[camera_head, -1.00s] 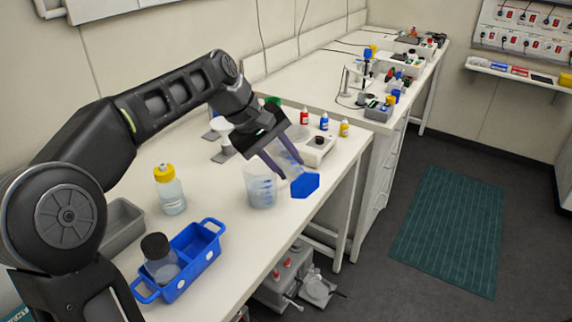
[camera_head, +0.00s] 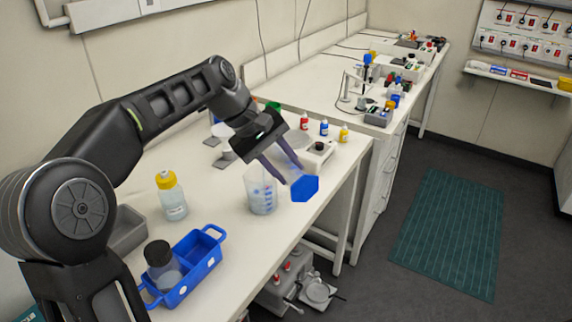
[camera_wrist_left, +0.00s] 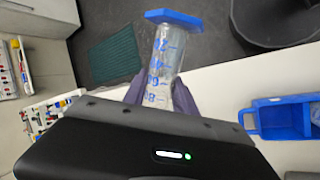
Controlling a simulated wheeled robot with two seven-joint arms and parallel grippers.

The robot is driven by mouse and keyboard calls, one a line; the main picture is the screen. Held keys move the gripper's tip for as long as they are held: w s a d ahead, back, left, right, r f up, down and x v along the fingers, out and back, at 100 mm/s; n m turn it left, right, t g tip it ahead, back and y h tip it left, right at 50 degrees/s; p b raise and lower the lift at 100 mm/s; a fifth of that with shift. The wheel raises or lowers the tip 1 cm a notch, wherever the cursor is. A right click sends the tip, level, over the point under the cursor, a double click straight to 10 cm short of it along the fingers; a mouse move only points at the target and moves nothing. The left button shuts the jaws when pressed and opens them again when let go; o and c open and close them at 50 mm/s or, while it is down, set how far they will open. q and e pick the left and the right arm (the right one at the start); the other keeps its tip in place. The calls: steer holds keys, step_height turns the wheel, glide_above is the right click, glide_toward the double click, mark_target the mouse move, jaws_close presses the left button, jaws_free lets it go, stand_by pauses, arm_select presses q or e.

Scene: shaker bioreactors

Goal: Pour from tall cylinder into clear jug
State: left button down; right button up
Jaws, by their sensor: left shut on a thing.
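The tall cylinder (camera_wrist_left: 164,66) is clear with blue markings and a blue hexagonal base (camera_wrist_left: 173,18). My left gripper (camera_head: 288,172) is shut on it. In the head view the cylinder is strongly tilted, with its blue base (camera_head: 304,188) towards the lower right and its body partly hidden by the fingers. The clear jug (camera_head: 261,193) stands upright on the bench, just left of the base in the picture, with blue marks on its wall. The cylinder's mouth is hidden, and I cannot tell whether liquid flows. My right gripper is not in view.
A blue two-part carrier (camera_head: 207,262) with a black-capped bottle (camera_head: 162,265) is at the front. A yellow-capped bottle (camera_head: 171,196) stands behind it. A white device (camera_head: 318,152) and small red, blue and yellow bottles are behind the gripper. The bench edge is close to the jug's right.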

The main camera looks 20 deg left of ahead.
arm_select(q)
steer(key=shift+r+g+p, duration=0.3)
steer(key=shift+r+p, duration=0.15)
steer(key=shift+p, duration=0.45)
stand_by(0.4)
steer(key=shift+w+a+r+n+g+h+p, duration=0.15)
steer(key=shift+r+g+h+p, duration=0.15)
steer(key=shift+p, duration=0.9)
steer(key=shift+a+r+n+g+h+p, duration=0.1)
steer(key=shift+r+n+g+h+p, duration=0.15)
steer(key=shift+p, duration=0.95)
stand_by(1.1)
steer(key=shift+d+m+t+y+b, duration=0.25)
steer(key=shift+m+y+b, duration=0.05)
steer(key=shift+y+b, duration=0.4)
steer(key=shift+s, duration=0.2)
